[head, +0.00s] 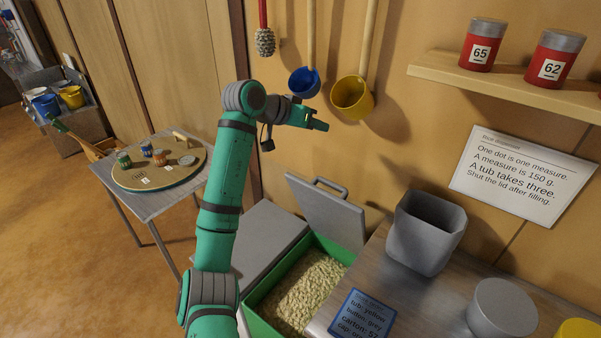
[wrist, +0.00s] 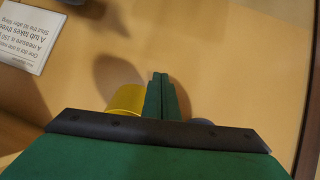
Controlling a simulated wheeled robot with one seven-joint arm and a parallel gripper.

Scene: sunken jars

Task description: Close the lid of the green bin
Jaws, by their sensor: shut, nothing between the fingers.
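The green bin (head: 261,318) stands on the floor at the lower middle of the head view, filled with pale pellets (head: 306,289). Its grey lid (head: 328,212) is raised, tilted up against the wall side, with a bar handle (head: 331,185) at its top edge. A flat grey panel lies beside the bin's opening on the left. My gripper (head: 327,126) is above and a little left of the lid, apart from it, close to the hanging scoops. In the wrist view my gripper (wrist: 160,77) has its fingers together, with nothing between them, facing the wall.
A blue scoop (head: 304,82) and a yellow scoop (head: 352,97) hang by the gripper; the yellow one shows in the wrist view (wrist: 126,98). A grey tub (head: 427,232) stands on the counter right of the lid. A side table (head: 152,202) is at left.

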